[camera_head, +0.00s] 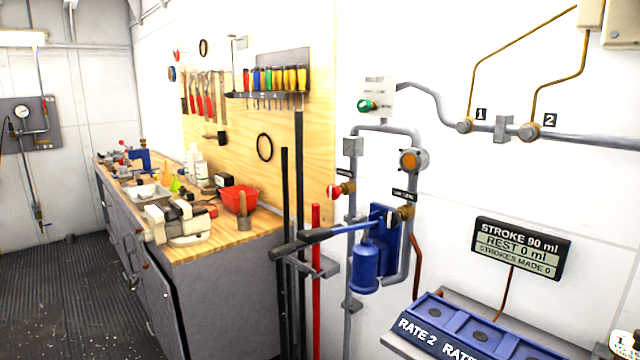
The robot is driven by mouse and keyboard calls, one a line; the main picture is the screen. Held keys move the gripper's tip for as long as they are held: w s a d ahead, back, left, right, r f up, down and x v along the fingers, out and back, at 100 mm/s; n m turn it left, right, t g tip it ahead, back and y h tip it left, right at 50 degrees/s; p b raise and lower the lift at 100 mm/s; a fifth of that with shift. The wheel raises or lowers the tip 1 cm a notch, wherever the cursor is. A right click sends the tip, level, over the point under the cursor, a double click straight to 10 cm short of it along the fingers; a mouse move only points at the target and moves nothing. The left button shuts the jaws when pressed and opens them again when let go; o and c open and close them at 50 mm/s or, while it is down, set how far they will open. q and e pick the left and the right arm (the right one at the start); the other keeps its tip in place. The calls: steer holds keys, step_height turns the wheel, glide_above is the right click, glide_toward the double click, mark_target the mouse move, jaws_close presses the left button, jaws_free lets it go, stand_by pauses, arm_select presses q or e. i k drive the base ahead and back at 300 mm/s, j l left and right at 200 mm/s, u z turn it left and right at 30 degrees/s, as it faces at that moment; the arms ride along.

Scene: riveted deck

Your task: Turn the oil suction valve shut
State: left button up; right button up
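A red-handled valve (335,191) sits on the left grey pipe, under a small dark label too small to read. A round orange-centred fitting (411,160) is on the right pipe. Below it, by another small label (404,195), is a brass fitting (405,213). A green knob (367,105) is on a pale plate above. I cannot tell from the labels which fitting is the oil suction valve. Neither of my grippers is in view.
A workbench (225,243) with a vise (178,222) and a red bowl (238,197) stands left. Long bars, one red (316,280), stand beside the pump. A blue tray (480,335) marked RATE is front right, below a stroke display (520,249). Dark floor is clear at left.

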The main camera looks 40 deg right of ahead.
mark_target(333, 191)
steer(key=i+j+z, duration=0.1)
steer(key=i+z, duration=0.35)
steer(key=i+j+z, duration=0.2)
steer(key=z, duration=0.2)
steer(key=i+j+z, duration=0.2)
steer(key=z, duration=0.25)
steer(key=i+j+z, duration=0.2)
steer(key=z, duration=0.25)
steer(key=i+j+z, duration=0.15)
steer(key=j+z, duration=0.2)
steer(key=z, duration=0.15)
steer(key=j+z, duration=0.45)
steer(key=i+l, duration=0.05)
steer(key=l, duration=0.05)
